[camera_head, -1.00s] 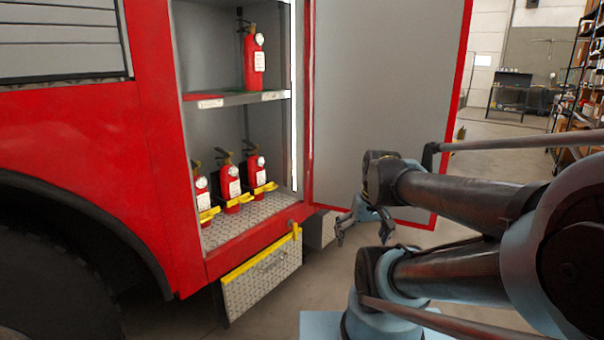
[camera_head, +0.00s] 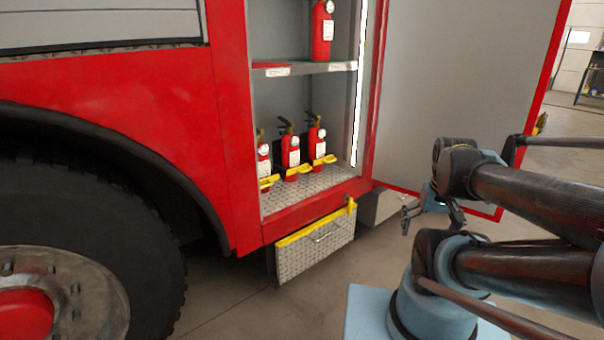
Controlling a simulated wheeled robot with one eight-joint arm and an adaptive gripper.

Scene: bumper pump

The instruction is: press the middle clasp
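Three red fire extinguishers stand on the lower floor of an open truck compartment, each with a yellow clasp at its front. The middle clasp (camera_head: 298,171) is in front of the middle extinguisher (camera_head: 290,151). The left clasp (camera_head: 268,182) and right clasp (camera_head: 325,160) flank it. My gripper (camera_head: 431,214) is outside the compartment, to the right of and lower than the clasps in the picture, in front of the open door. Its fingers look spread, with nothing between them. It touches no clasp.
The open grey door (camera_head: 450,80) with a red edge stands right of the compartment. A shelf (camera_head: 300,69) above holds another extinguisher (camera_head: 322,35). A metal step box (camera_head: 318,246) with a yellow edge hangs below. A large wheel (camera_head: 80,230) is at left. Floor between is clear.

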